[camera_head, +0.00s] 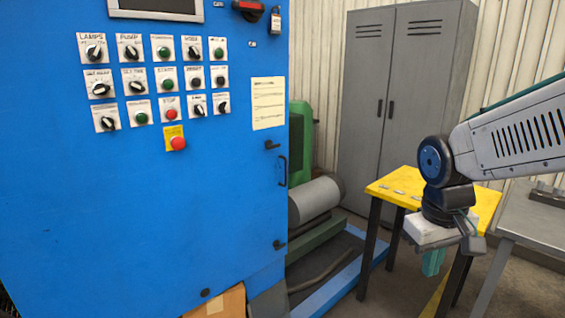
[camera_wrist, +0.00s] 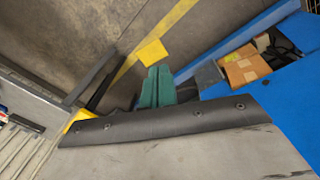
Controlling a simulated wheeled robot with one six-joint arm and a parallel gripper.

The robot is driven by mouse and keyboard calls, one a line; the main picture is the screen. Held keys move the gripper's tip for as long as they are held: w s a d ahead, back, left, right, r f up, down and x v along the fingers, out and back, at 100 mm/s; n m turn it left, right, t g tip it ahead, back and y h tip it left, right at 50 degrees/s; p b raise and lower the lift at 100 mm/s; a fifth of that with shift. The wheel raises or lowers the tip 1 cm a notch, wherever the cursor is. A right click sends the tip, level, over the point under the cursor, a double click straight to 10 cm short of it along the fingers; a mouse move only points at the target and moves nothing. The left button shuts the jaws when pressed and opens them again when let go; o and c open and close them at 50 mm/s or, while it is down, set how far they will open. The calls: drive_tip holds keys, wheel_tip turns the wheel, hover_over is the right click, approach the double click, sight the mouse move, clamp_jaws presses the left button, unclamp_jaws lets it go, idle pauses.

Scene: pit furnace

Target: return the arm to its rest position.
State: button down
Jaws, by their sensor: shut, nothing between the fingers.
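My arm reaches in from the right edge of the head view, bent at a dark joint with a blue cap. My gripper (camera_head: 432,264) hangs from its end and points down, in front of the yellow table. Its teal fingers are shut and empty. In the wrist view my gripper (camera_wrist: 157,84) shows its two teal fingers side by side above bare floor. The fingers touch nothing that I can see.
A blue control cabinet (camera_head: 100,220) with knobs and buttons fills the left. A yellow table (camera_head: 485,210) stands behind my gripper, and a grey bench (camera_head: 540,222) is at right. Grey lockers (camera_head: 425,75) stand behind. Cardboard boxes (camera_wrist: 245,67) lie near the blue cabinet's base.

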drive_tip(key=s+r+m+y, duration=0.1)
drive_tip(key=s+r+m, duration=0.1)
drive_tip(key=s, duration=1.3)
drive_tip(key=shift+s+a+r+t, duration=0.2)
drive_tip(key=shift+s+r+t, duration=0.15)
drive_tip(key=shift+r, duration=0.3)
